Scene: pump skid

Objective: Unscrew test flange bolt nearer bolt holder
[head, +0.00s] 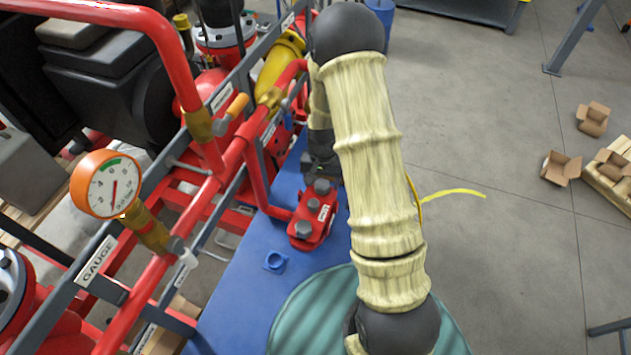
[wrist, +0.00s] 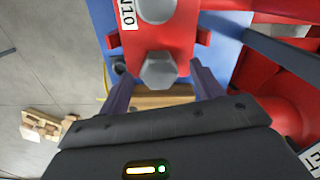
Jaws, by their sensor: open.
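The red test flange (head: 318,238) sits on the blue skid base and carries two grey hex bolts. The other bolt (head: 322,186) is farther from the holder and shows large in the wrist view (wrist: 158,70). The blue bolt holder (head: 275,262) lies on the base to the left and nearer me. My gripper (wrist: 161,84) is open and empty, its fingers either side of the farther bolt's line. In the head view my arm partly hides it.
Red pipes (head: 262,175) and a grey rail run left of the flange. A gauge (head: 107,184) stands farther left. A teal round surface (head: 310,310) is in front. Open cartons (head: 561,168) lie on clear floor at right.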

